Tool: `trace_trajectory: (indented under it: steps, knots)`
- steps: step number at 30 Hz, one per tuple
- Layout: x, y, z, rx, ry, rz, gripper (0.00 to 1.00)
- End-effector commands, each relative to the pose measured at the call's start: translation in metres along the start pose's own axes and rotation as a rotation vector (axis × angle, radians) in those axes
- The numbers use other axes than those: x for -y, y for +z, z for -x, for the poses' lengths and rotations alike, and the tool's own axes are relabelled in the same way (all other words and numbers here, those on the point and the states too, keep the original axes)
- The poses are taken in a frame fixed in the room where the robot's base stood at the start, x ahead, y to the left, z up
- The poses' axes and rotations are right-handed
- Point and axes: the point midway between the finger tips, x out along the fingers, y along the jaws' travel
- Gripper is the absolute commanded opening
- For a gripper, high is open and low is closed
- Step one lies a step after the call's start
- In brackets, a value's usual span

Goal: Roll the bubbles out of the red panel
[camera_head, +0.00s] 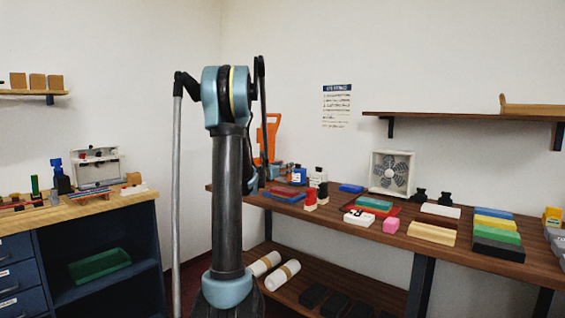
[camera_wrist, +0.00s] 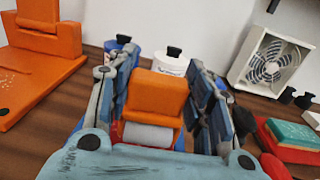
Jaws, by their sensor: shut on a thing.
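My gripper (camera_wrist: 160,78) is shut on the orange handle of a roller tool (camera_wrist: 158,93), with a finger on each side. The tool's pale grey roller (camera_wrist: 148,134) shows below the handle, close to my palm. A little red surface shows beside the roller, mostly hidden; I cannot tell whether the roller touches it. In the head view, a red panel (camera_head: 284,191) lies on a blue piece on the counter, just right of my arm. My gripper is mostly hidden behind my arm there. Bubbles in the panel cannot be made out.
An orange stand (camera_wrist: 38,62) is at left in the wrist view. Small bottles (camera_head: 318,177) stand behind the red panel. A white fan (camera_head: 392,172), a green block (camera_head: 376,203) on another red piece, and coloured swatches (camera_head: 497,232) fill the counter (camera_head: 338,203) rightward.

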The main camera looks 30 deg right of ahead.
Motion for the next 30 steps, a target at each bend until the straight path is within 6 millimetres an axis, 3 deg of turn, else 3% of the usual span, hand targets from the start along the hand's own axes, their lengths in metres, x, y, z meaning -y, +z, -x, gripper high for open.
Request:
trace_trajectory:
  steps: [10, 30]
  knots:
    - [0.000, 0.027, 0.000, 0.000, 0.000, 0.000, 0.09]
    - [-0.004, 0.029, -0.001, 0.000, 0.005, 0.000, 0.09]
